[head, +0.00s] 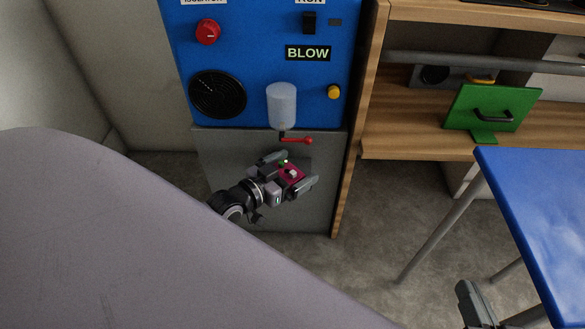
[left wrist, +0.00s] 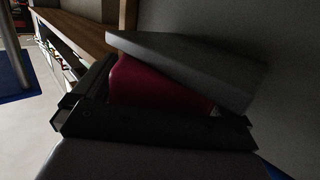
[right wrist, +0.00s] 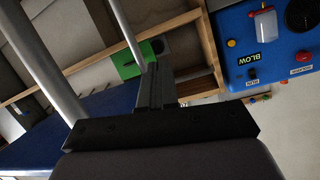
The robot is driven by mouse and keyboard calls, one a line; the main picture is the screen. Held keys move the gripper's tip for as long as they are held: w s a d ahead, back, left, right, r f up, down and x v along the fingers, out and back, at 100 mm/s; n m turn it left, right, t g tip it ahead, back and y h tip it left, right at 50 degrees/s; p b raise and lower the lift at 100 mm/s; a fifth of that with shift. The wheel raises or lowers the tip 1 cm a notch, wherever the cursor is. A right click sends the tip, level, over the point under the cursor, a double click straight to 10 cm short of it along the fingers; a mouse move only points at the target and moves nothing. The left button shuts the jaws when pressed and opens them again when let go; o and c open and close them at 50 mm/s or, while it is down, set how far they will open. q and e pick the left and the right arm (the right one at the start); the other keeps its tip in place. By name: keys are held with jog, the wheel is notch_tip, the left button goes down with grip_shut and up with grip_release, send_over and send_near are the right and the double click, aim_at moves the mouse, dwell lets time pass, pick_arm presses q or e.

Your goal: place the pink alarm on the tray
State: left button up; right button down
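The pink alarm (head: 291,173) is a small dark pink block with a green spot and a pale spot on top. My left gripper (head: 289,172) is shut on it, a finger on each side, in front of the grey lower panel of the blue machine. In the left wrist view the alarm (left wrist: 155,88) shows dark pink between the fingers, partly hidden by them. My right gripper (head: 478,305) is at the bottom right, partly cut off; in the right wrist view its fingers (right wrist: 157,85) are together with nothing between them. I cannot pick out a tray for certain.
The blue machine (head: 250,60) has a red knob, a white cylinder and a red lever (head: 300,140) just above my left gripper. A blue table (head: 545,215) on grey legs stands at right. A wooden shelf (head: 400,130) holds a green panel (head: 490,108). Bare floor lies between.

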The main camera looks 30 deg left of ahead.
pick_arm(q)
jog(key=shift+r, duration=0.2)
jog(key=p+v, duration=0.2)
jog(key=v, duration=0.4)
jog(key=shift+p, duration=0.4)
jog(key=p, duration=0.2)
send_near(286, 172)
jog(key=shift+f, duration=0.15)
pick_arm(e)
jog(key=shift+a+r+m+g, duration=0.25)
jog(key=shift+a+m+g, duration=0.1)
jog(key=shift+g, duration=0.25)
